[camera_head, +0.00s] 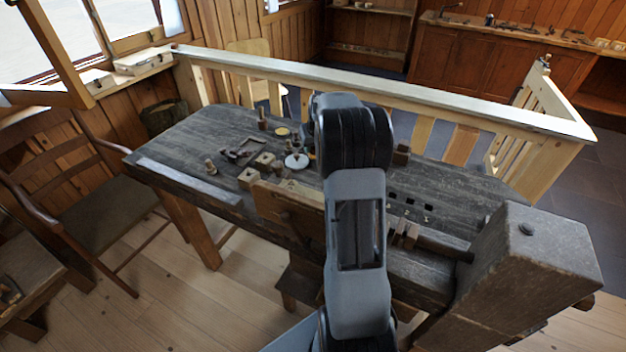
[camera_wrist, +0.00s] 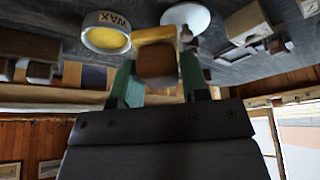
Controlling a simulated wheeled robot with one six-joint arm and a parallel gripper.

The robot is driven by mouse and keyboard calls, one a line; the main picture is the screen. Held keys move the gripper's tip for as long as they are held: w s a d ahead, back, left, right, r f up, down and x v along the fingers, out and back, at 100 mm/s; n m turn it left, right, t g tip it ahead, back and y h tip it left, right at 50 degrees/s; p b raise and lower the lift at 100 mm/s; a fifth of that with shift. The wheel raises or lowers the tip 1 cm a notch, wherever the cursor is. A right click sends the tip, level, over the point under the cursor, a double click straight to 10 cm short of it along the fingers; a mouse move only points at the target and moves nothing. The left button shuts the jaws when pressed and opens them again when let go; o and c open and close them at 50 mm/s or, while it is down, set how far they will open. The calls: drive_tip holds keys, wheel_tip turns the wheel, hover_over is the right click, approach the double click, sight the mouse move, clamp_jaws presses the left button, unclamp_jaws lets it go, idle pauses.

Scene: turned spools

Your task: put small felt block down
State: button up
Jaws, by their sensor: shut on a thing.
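In the wrist view my gripper (camera_wrist: 158,84) has its two green fingers on either side of a small block, brown on its near face with a tan upper part. I take it as the small felt block (camera_wrist: 155,62). The fingers are shut on it. The dark workbench (camera_head: 225,130) lies beyond it, and I cannot tell whether the block touches the bench. In the head view my own arm hides the gripper and the block.
A wax tin (camera_wrist: 106,38) and a white disc (camera_wrist: 186,18) are close to the held block. Wooden blocks (camera_head: 265,160) and small turned pieces (camera_head: 211,167) stand on the bench's left half. A pale railing (camera_head: 440,101) runs behind. The bench's far left is fairly clear.

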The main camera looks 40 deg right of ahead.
wheel_tip(320, 180, down, 10)
drive_tip(key=shift+r+p, duration=0.1)
drive_tip(key=shift+p, duration=0.2)
idle(0.4)
drive_tip(key=o, duration=0.8)
drive_tip(key=shift+o, duration=0.2)
drive_tip(key=shift+r, duration=0.2)
drive_tip(key=v, duration=1.1)
drive_tip(key=shift+s+r+b, duration=0.25)
drive_tip(key=shift+r+b, duration=0.05)
drive_tip(key=shift+b, duration=0.05)
